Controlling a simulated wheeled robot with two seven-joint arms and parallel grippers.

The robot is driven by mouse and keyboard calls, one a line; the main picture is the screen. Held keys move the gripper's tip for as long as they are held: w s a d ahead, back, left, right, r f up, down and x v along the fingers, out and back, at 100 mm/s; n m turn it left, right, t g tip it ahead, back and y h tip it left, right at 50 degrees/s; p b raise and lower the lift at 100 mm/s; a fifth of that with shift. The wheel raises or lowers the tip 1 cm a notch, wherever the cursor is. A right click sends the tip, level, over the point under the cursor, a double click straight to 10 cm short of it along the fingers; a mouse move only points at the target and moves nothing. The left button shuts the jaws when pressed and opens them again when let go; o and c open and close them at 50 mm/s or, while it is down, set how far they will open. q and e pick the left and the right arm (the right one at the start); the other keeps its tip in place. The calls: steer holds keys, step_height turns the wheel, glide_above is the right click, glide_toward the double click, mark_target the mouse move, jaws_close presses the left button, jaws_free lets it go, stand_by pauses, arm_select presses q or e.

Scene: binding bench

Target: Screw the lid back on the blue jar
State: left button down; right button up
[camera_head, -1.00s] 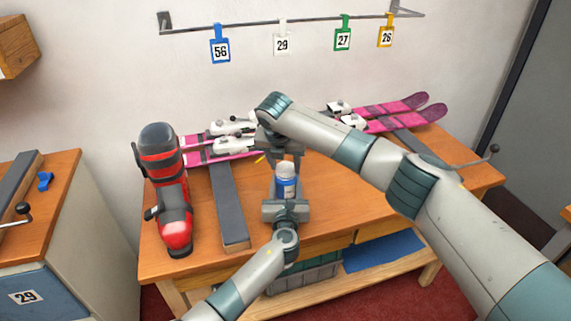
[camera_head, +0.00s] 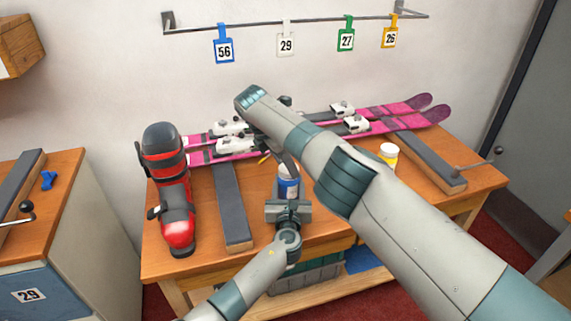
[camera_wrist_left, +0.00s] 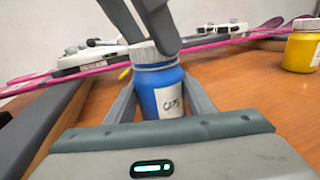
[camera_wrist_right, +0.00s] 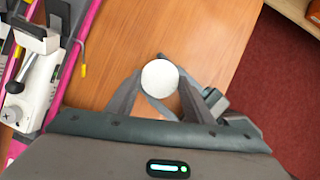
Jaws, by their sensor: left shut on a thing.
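The blue jar (camera_head: 288,187) stands upright at the middle of the bench. My left gripper (camera_head: 288,205) is shut on its body; the left wrist view shows the fingers on both sides of the blue jar (camera_wrist_left: 163,95). The white lid (camera_wrist_left: 152,54) is on top of the jar's mouth; how far it is threaded cannot be seen. My right gripper (camera_wrist_right: 160,80) is above the jar, its fingers on either side of the round lid (camera_wrist_right: 160,77). Whether they press on the lid or stand slightly apart is unclear. In the head view my right arm hides the lid.
A yellow jar with a white lid (camera_head: 389,155) stands to the right. Pink skis (camera_head: 400,112) lie along the back. A red and black ski boot (camera_head: 170,190) and a dark padded rest (camera_head: 233,207) are on the left. Another padded rest (camera_head: 428,160) lies right.

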arm_select(q)
steer(key=shift+f, duration=0.1)
arm_select(e)
steer(key=o, duration=0.4)
steer(key=shift+r, duration=0.1)
steer(key=shift+r, duration=2.2)
steer(key=o, duration=0.6)
